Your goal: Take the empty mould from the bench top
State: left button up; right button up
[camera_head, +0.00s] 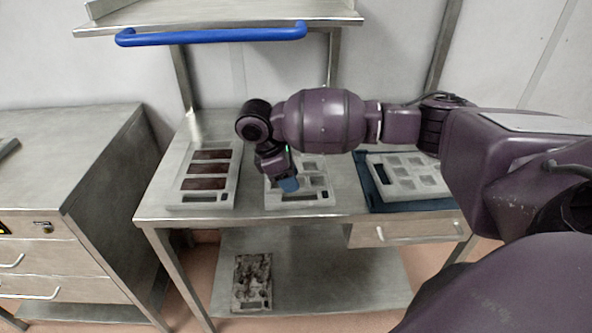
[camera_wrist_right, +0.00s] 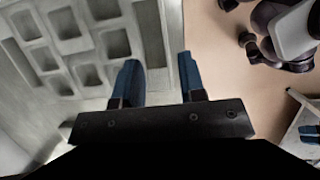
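A pale mould (camera_head: 300,200) with empty cavities lies at the middle of the bench top, partly hidden by my right gripper. In the right wrist view its empty cavities and a long slot (camera_wrist_right: 148,32) fill the upper left. My right gripper (camera_head: 288,184) is over this mould, near its front part. In the right wrist view its two blue fingers (camera_wrist_right: 160,82) are apart with nothing gripped between them. The mould's edge runs up between them in the picture; I cannot tell how far below it is. My left gripper does not show in the head view.
A mould with brown filling (camera_head: 225,200) lies on the bench's left. Another pale mould (camera_head: 405,178) sits on a blue tray (camera_head: 380,205) at right. A stained mould (camera_head: 252,282) lies on the lower shelf (camera_head: 340,290). A blue-handled shelf (camera_head: 215,37) overhangs; a cabinet (camera_head: 70,150) stands left.

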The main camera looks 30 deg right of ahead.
aim_at(300, 202)
jog(key=x, duration=0.5)
jog(key=a+x, duration=0.1)
jog(key=x, duration=0.1)
jog(key=shift+s+d+f+b, duration=0.15)
jog(key=shift+f+b, duration=0.15)
jog(key=shift+f, duration=0.05)
grip_shut()
